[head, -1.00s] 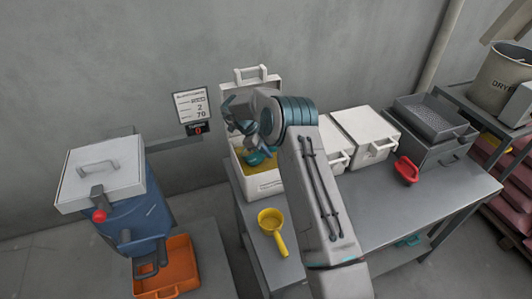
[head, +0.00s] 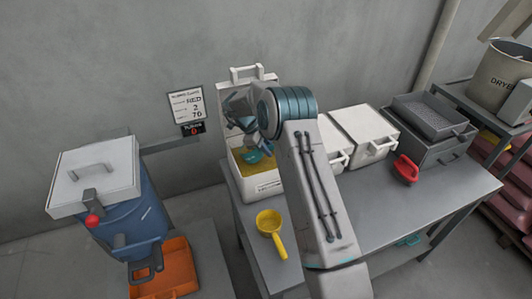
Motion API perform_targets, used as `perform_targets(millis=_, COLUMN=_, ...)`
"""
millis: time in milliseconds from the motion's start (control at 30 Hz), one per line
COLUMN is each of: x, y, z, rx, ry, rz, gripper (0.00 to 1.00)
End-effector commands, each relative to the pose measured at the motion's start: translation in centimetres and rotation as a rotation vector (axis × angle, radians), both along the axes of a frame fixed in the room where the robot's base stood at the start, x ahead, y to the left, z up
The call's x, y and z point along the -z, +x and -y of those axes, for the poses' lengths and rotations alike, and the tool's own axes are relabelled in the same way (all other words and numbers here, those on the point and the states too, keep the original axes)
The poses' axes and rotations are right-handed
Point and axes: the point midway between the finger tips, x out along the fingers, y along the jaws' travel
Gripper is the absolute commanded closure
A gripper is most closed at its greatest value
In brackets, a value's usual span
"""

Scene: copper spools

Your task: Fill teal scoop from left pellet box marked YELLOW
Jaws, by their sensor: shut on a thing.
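The left pellet box (head: 265,187) is white, with its lid (head: 247,76) standing open at the back. Yellow pellets (head: 243,167) show inside it. The teal scoop (head: 256,157) is inside the box opening, at or just above the pellets; I cannot tell which, nor whether it holds any. My gripper (head: 262,145) is over the box, shut on the scoop. My wrist and arm hide the fingertips, the scoop's handle and the box's right side. The print on the box front is too small to read.
A yellow scoop (head: 269,221) lies on the bench before the box. Closed white boxes (head: 368,130), a red scoop (head: 406,170) and grey trays (head: 430,118) stand to the right. A blue hopper (head: 135,225) with an orange tray (head: 172,268) is left.

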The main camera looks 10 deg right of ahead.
Motion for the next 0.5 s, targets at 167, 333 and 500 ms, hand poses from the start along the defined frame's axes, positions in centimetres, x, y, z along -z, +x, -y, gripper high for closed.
perform_targets(millis=167, x=-1.6, y=-0.4, z=0.7, rx=0.002, ry=0.044, rz=0.035, gripper=1.00)
perform_targets(millis=333, x=-3.2, y=-0.8, z=1.2, rx=0.001, ry=0.086, rz=0.064, gripper=1.00)
perform_targets(millis=500, x=-5.0, y=-1.5, z=2.3, rx=0.003, ry=0.155, rz=0.106, gripper=1.00)
